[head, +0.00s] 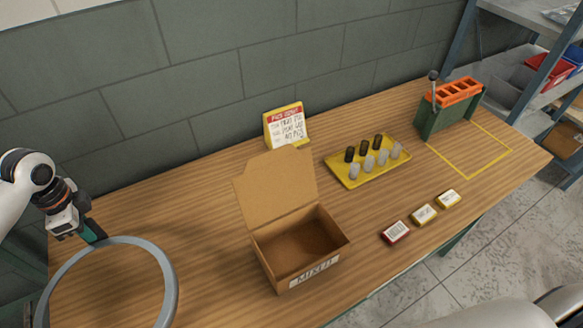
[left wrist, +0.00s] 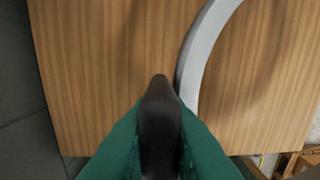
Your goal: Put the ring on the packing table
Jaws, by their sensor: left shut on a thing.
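The ring (head: 170,275) is a large grey hoop at the lower left of the head view. My left gripper (head: 97,238) is shut on its upper rim. The ring appears to be over the left end of the wooden packing table (head: 205,240); I cannot tell whether it touches the top. The left wrist view shows part of the ring (left wrist: 194,62) curving past the green fingers of my left gripper (left wrist: 160,110), with wood grain below. My right gripper is not in view.
An open cardboard box (head: 318,277) stands mid-table. Behind are a sign (head: 286,126) and a yellow tray (head: 345,178) with several small cylinders. Several small boxes (head: 395,233) lie near the front edge. A green and orange device (head: 445,115) stands at the right end.

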